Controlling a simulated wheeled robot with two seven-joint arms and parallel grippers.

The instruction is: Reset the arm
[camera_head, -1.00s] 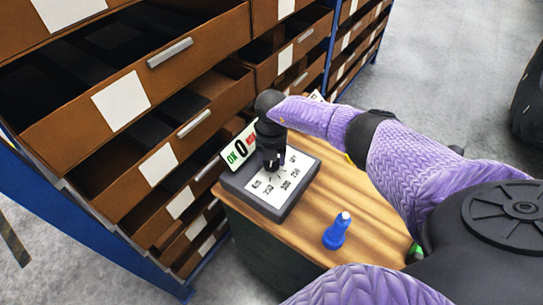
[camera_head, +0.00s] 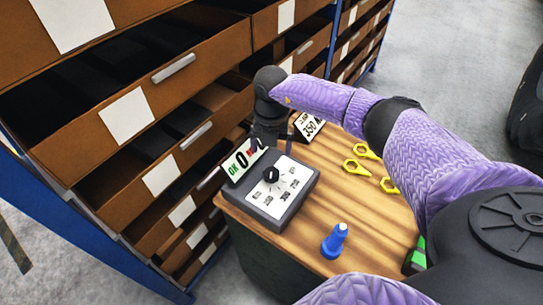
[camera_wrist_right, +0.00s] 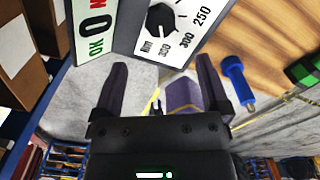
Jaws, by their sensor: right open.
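My right arm reaches in from the right in the head view, with its gripper (camera_head: 268,140) behind and above the grey dial box at the table's left end. In the right wrist view the two dark fingers of my right gripper (camera_wrist_right: 163,90) stand apart with nothing between them. The dial box (camera_head: 285,212) has a black knob (camera_head: 271,175) and a white face with printed numbers. It also shows at the top of the right wrist view (camera_wrist_right: 122,30). My left gripper is not in view.
Several yellow ring-ended pieces (camera_head: 368,151) and a 350 card (camera_head: 309,126) lie farther back. Open brown drawers (camera_head: 168,98) line the left.

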